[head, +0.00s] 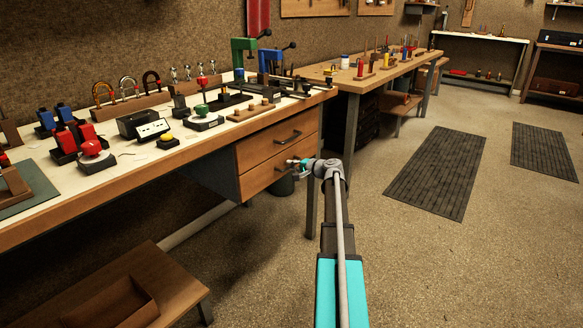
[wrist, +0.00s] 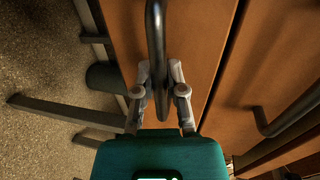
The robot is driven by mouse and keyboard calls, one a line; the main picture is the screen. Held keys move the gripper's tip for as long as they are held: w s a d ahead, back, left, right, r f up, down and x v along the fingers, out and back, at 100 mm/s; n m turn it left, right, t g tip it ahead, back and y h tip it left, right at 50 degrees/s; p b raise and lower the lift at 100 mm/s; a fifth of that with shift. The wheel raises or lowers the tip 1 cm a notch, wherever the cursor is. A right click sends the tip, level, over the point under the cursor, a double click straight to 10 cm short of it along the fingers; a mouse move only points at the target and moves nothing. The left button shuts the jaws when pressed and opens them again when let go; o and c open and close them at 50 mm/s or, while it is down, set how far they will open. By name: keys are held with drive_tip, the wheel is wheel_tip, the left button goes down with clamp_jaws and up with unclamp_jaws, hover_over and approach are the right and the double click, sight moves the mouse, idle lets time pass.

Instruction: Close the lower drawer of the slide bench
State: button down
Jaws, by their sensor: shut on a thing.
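The slide bench (head: 190,152) has two wooden drawers at its right end. The lower drawer (head: 260,177) sits under the upper drawer (head: 262,151), and its front looks about flush with the upper one; I cannot tell whether a small gap is left. My gripper (head: 296,163) is at the lower drawer's front. In the wrist view, my gripper's fingers (wrist: 160,75) are shut on the dark bar handle (wrist: 155,35) of the lower drawer (wrist: 195,50), one finger on each side. The upper drawer's handle (head: 288,137) is free and also shows in the wrist view (wrist: 262,122).
Horn parts and tools crowd the bench top, including a green press (head: 242,47). A second wooden bench (head: 385,67) stands behind to the right. A low wooden platform (head: 125,290) is at lower left. The floor at right is open, with dark mats (head: 437,172).

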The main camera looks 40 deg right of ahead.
drive_tip(key=c, duration=0.9)
unclamp_jaws()
drive_tip(key=shift+w+a, duration=0.2)
drive_tip(key=shift+w, duration=0.15)
drive_tip(key=shift+o, duration=1.1)
drive_tip(key=shift+s, duration=0.1)
drive_tip(key=shift+d, duration=0.1)
drive_tip(key=shift+s, duration=0.2)
